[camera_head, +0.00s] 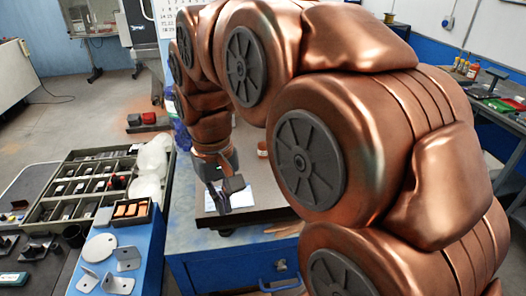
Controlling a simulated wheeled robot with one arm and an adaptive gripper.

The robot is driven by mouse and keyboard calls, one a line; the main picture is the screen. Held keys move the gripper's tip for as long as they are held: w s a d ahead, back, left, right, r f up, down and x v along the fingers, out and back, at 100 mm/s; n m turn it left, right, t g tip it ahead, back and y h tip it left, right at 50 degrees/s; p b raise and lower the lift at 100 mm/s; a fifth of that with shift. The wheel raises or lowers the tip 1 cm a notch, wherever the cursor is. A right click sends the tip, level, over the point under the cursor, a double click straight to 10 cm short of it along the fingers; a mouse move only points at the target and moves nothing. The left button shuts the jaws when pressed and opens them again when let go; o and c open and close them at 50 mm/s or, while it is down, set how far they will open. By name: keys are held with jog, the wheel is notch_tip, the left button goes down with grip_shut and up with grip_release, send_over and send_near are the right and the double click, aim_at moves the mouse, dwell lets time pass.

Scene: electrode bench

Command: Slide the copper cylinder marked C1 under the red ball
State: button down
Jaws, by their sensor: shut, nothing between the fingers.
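My gripper (224,200) points down over the bench tray (262,214), above a white sheet (242,196) lying there. Its fingers are small and dark in this view, shut with nothing between them. I cannot make out the copper cylinder marked C1 or the red ball; my large copper-coloured arm covers the bench's right part. A small reddish object (262,148) shows at the back of the tray, partly cut off by my arm. I cannot tell what it is.
A blue cabinet (215,268) carries the tray. To the left stand a compartment box (62,212) with small parts and a blue stand (145,262) with metal plates and a small box of copper-coloured blocks (131,209). A tan object (284,229) lies at the tray's front edge.

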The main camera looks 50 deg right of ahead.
jog(key=w+d+r, duration=0.1)
jog(key=d, duration=0.1)
jog(key=w+d+r+m, duration=0.1)
jog(key=d+r, duration=0.1)
jog(key=d, duration=0.1)
jog(key=w+d+r+m, duration=0.1)
jog(key=d, duration=0.2)
jog(key=shift+w+r, duration=0.1)
jog(key=shift+r, duration=0.25)
jog(key=m, duration=0.2)
send_near(264, 163)
jog(key=s+a+r, duration=0.3)
jog(key=s+a, duration=0.1)
jog(key=d, duration=0.2)
jog(key=shift+m+t, duration=0.3)
jog(key=shift+t, duration=0.1)
jog(key=shift+a+f+p, duration=0.15)
jog(key=shift+f+p, duration=0.65)
jog(key=shift+f, duration=1.6)
jog(key=shift+a+f+p, duration=0.15)
jog(key=shift+f+p, duration=0.6)
jog(key=shift+f, duration=1.65)
jog(key=shift+w+d+p, duration=0.45)
jog(key=shift+w+d, duration=0.2)
jog(key=shift+w, duration=0.15)
jog(key=shift+w+d+p, duration=0.45)
jog(key=shift+w+d, duration=0.15)
jog(key=shift+w, duration=0.2)
